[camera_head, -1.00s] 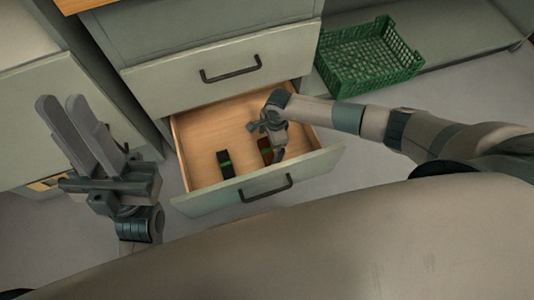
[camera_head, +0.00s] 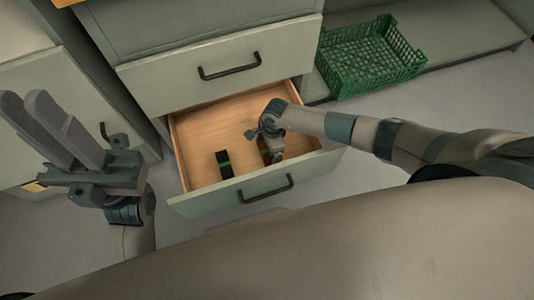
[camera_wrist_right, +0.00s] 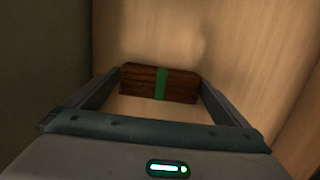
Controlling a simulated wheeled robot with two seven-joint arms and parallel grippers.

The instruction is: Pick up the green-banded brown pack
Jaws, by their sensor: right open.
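The green-banded brown pack (camera_wrist_right: 140,84) lies on the drawer floor; the right wrist view shows it crosswise just ahead of my right gripper, between the lines of the two open fingers. In the head view only a sliver of the pack (camera_head: 265,156) shows beside my right gripper (camera_head: 274,158), which hides the rest. My right gripper (camera_wrist_right: 160,84) is open, pointing down into the drawer. Whether its fingers touch the pack cannot be told. My left gripper (camera_head: 25,100) is at the far left, away from the drawer, its two fingers close together.
The open wooden drawer (camera_head: 195,130) has a grey front with a dark handle (camera_head: 266,190). A black pack with a green band (camera_head: 224,165) lies in it, left of my right gripper. A green crate (camera_head: 370,55) stands at the upper right. The drawer's back left is bare.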

